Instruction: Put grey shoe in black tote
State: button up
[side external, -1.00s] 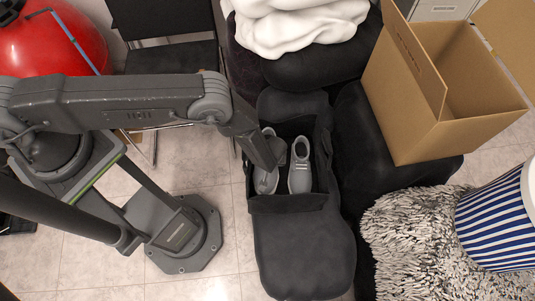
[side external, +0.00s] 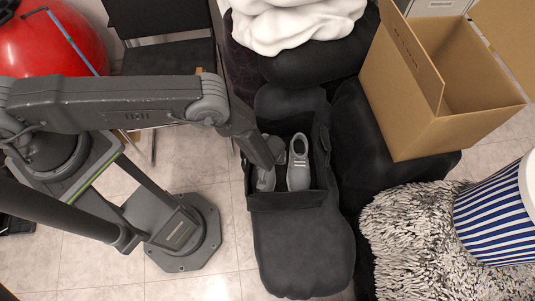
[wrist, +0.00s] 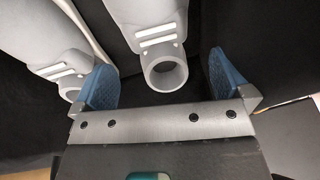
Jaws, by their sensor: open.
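Two grey shoes lie side by side inside the black tote (side external: 287,201). The right grey shoe (side external: 299,166) shows whole in the side view, toe toward the front. The left grey shoe (side external: 265,182) is partly hidden by my gripper (side external: 268,164), which reaches down into the tote from the left. In the wrist view, my gripper's blue fingers (wrist: 164,80) are apart. The heel opening of one grey shoe (wrist: 165,70) sits between them with gaps on both sides. The other grey shoe (wrist: 50,45) lies beyond the left finger.
A white blanket (side external: 290,25) lies behind.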

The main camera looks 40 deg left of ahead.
jog(key=v, duration=1.3)
jog(key=shift+r, duration=0.3)
jog(key=shift+d, duration=0.15)
